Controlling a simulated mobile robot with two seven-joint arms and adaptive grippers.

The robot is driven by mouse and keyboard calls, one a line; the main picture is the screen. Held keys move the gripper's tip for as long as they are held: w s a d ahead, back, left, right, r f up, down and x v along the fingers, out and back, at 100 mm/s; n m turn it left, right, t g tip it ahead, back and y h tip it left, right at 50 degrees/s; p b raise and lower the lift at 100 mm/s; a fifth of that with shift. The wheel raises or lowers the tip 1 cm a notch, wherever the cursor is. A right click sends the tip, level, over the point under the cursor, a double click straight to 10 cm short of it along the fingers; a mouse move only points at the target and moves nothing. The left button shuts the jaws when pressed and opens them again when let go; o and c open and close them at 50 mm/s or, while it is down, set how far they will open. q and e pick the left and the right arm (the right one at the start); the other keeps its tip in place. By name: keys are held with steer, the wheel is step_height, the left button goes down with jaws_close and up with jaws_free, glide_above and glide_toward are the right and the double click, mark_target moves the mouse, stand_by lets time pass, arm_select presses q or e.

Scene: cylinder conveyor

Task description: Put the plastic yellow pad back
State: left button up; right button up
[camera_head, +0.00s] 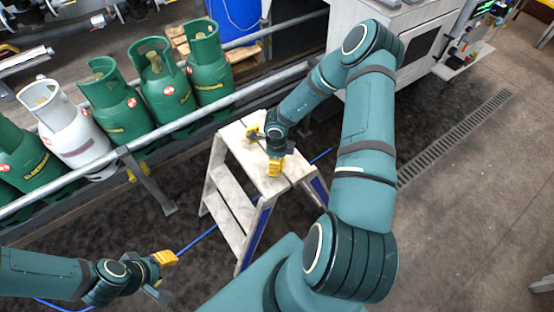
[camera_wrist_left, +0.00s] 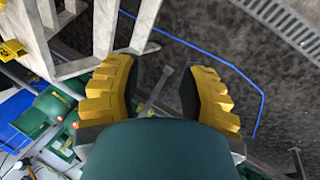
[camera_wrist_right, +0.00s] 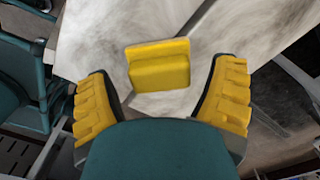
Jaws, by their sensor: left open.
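The yellow plastic pad (camera_wrist_right: 159,65) is a small block lying on the worn white top of the step stool (camera_head: 230,138). In the right wrist view it is ahead of and between the fingers of my right gripper (camera_head: 266,151), touching neither. That gripper is open and empty, just over the stool top. In the head view, I cannot make out the pad apart from the gripper's own yellow fingers. My left gripper (camera_head: 163,276) is open and empty at lower left, away from the stool; its two yellow-padded fingers stand apart in the left wrist view (camera_wrist_left: 162,85).
Green gas cylinders (camera_head: 164,88) and a white one (camera_head: 67,125) stand behind a metal rail (camera_head: 215,107) at left. A blue drum (camera_head: 236,17) is behind. A blue cable (camera_head: 197,238) crosses the dark floor. A pale cabinet (camera_head: 420,40) stands at the back; open floor lies right.

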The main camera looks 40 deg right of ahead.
steer(key=shift+r, duration=0.1)
step_height(320, 180, up, 12)
steer(key=p, duration=0.4)
steer(key=a+f+n+t, duration=0.2)
steer(key=a+n+t, duration=0.1)
steer(key=a+n, duration=1.2)
steer(key=s+a+r+n+g+y, duration=0.1)
steer(key=s+a+n+y, duration=0.2)
steer(key=s+a+n, duration=0.5)
steer(key=a+n, duration=0.3)
steer(key=shift+a+y, duration=0.3)
steer(key=shift+y, duration=0.1)
